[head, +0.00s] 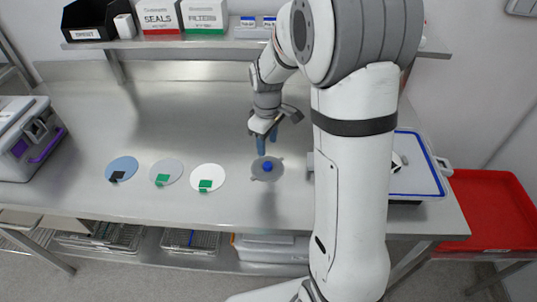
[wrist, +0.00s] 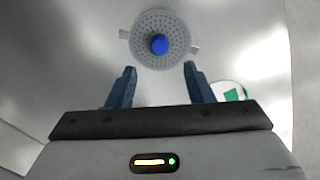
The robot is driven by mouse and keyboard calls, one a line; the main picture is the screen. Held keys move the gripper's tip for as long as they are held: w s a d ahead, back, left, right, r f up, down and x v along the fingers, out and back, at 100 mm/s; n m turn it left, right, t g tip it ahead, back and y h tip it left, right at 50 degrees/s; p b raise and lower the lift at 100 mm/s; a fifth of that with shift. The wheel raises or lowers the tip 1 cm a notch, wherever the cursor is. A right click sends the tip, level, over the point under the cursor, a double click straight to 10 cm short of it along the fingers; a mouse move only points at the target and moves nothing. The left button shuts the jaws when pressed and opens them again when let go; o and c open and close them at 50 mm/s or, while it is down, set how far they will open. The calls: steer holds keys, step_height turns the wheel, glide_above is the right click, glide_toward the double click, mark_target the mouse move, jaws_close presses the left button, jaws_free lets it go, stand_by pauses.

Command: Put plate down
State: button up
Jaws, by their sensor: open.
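The plate (head: 267,169) is a grey perforated disc with a blue knob in its middle and small side tabs. It lies flat on the steel table, right of a white disc. In the wrist view the plate (wrist: 158,40) shows whole, with its holes and blue knob, beyond the fingertips. My gripper (head: 268,143) is just above and behind the plate in the head view. Its two blue fingers (wrist: 158,70) are apart with nothing between them, and they do not hold the plate.
Blue (head: 121,169), grey (head: 166,172) and white (head: 208,178) discs with small tags lie in a row to the left. A blue-rimmed tray (head: 445,190) stands right, a grey case (head: 25,140) far left. A shelf (head: 170,43) with boxes runs behind. The back left tabletop is clear.

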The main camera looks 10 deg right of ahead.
steer(key=s+r+m+t, duration=0.2)
steer(key=s+r+m, duration=0.2)
steer(key=s+r, duration=0.6)
steer(key=s+r+m+t, duration=0.1)
steer(key=s+m, duration=0.4)
steer(key=s, duration=0.6)
steer(key=shift+d, duration=0.3)
